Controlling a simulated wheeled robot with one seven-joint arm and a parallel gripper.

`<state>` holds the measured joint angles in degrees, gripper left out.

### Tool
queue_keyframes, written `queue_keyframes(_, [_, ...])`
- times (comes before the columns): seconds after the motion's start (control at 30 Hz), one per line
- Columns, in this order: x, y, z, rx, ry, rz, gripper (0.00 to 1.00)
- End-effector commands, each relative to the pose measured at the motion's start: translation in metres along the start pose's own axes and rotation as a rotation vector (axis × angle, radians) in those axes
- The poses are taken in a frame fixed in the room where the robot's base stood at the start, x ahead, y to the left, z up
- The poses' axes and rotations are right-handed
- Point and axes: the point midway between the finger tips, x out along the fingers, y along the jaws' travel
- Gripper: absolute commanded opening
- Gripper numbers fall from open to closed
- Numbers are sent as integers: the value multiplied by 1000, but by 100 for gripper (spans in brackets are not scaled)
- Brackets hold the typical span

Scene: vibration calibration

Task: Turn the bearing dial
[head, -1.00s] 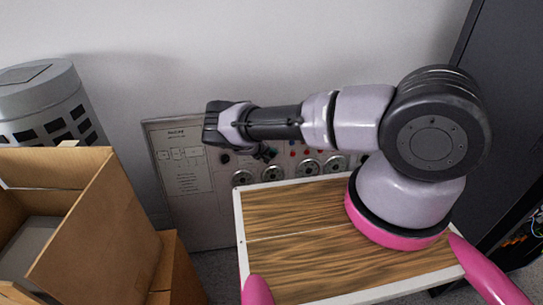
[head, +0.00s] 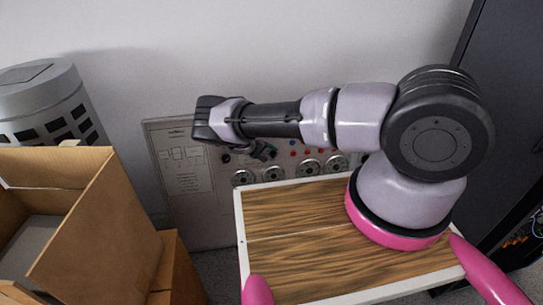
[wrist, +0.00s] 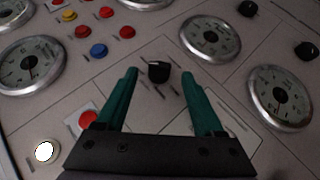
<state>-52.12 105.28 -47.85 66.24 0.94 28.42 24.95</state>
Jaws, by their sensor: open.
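The control panel (head: 185,165) stands against the wall in the head view, partly hidden behind my arm and my tray. In the wrist view, a black knob (wrist: 158,73) with a light pointer mark sits on the panel, ahead of and between the two green fingers. My gripper (wrist: 160,76) is open and empty, with a finger on each side of the knob in the picture. I cannot tell whether either finger touches it. In the head view my gripper (head: 264,153) shows small in front of the panel. No label naming the bearing dial is readable.
Round gauges surround the knob, such as one at upper right (wrist: 210,37) and one at right (wrist: 281,97). More black knobs (wrist: 307,50) and coloured buttons (wrist: 98,50) lie nearby. An open cardboard box (head: 85,225) and a grey bin (head: 45,100) stand left.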

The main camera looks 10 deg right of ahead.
Motion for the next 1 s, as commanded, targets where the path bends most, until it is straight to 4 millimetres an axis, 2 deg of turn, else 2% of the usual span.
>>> queue_keyframes(0.03, [-13,-1,-2,0,2,-1,70])
queue_keyframes(0.2, [-48,-1,-1,0,1,-1,70])
queue_keyframes(0.4, [-73,-1,0,0,1,-1,70])
queue_keyframes(1.0, [-82,3,-1,10,-6,-4,70])
